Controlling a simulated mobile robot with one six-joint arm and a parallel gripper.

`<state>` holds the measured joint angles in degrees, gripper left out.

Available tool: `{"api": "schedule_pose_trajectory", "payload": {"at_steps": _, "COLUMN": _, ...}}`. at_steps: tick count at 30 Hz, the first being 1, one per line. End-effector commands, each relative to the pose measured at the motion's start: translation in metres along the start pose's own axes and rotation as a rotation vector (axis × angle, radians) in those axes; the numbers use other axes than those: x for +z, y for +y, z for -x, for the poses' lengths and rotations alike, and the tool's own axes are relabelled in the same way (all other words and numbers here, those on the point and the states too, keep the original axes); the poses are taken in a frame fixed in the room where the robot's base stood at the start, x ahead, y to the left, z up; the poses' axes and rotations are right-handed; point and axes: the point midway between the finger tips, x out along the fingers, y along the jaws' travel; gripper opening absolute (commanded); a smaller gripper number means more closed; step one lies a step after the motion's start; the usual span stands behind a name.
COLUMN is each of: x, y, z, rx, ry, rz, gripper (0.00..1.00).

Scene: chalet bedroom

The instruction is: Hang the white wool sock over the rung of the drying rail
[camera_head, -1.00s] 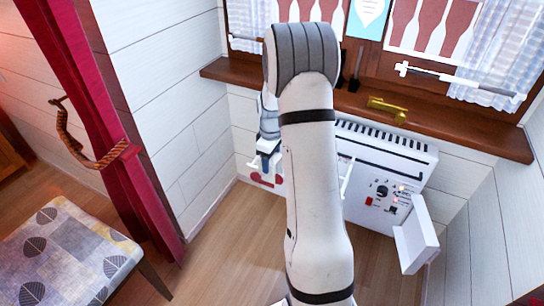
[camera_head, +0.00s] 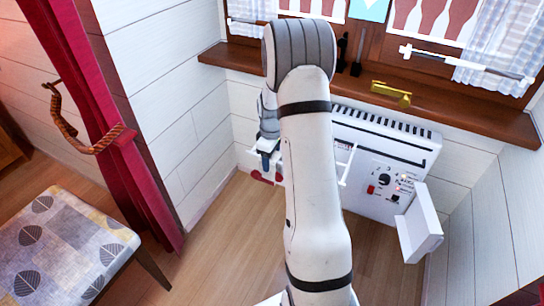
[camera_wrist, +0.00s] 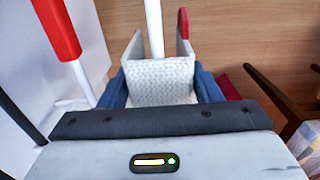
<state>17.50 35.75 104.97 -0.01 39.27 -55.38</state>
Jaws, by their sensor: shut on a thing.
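In the wrist view the white wool sock (camera_wrist: 160,73) shows as a pale knitted piece between the blue fingers of my gripper (camera_wrist: 161,88). My gripper is shut on it. A red part (camera_wrist: 183,22) stands at its far right. A white bar, seemingly the rung of the drying rail (camera_wrist: 154,25), runs from the top edge to the sock, between its raised sides. I cannot tell whether they touch. In the head view my gripper (camera_head: 268,158) is low by the wall, and my arm hides much of it. White rail rods (camera_head: 347,168) show right of my arm.
A white heater (camera_head: 385,165) with knobs and an open flap (camera_head: 418,225) stands under the wooden sill (camera_head: 450,115). A brass object (camera_head: 390,93) lies on the sill. A patterned seat (camera_head: 65,245) and a red curtain (camera_head: 95,110) are left. Floor between is clear.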

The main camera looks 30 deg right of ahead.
Motion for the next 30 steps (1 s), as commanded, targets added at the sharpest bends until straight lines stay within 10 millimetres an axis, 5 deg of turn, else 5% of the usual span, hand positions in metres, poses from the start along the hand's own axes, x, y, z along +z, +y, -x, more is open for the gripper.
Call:
{"api": "schedule_pose_trajectory", "payload": {"at_steps": 10, "x": 0.0, "y": 0.0, "z": 0.0, "rx": 0.0, "ry": 0.0, "rz": 0.0, "gripper": 0.35}}
{"api": "schedule_pose_trajectory", "payload": {"at_steps": 11, "x": 0.0, "y": 0.0, "z": 0.0, "rx": 0.0, "ry": 0.0, "rz": 0.0, "gripper": 0.6}}
{"api": "schedule_pose_trajectory", "payload": {"at_steps": 19, "x": 0.0, "y": 0.0, "z": 0.0, "rx": 0.0, "ry": 0.0, "rz": 0.0, "gripper": 0.82}}
{"api": "schedule_pose_trajectory", "payload": {"at_steps": 30, "x": -0.001, "y": 0.0, "z": 0.014, "rx": 0.001, "ry": 0.001, "rz": 0.0, "gripper": 0.83}}
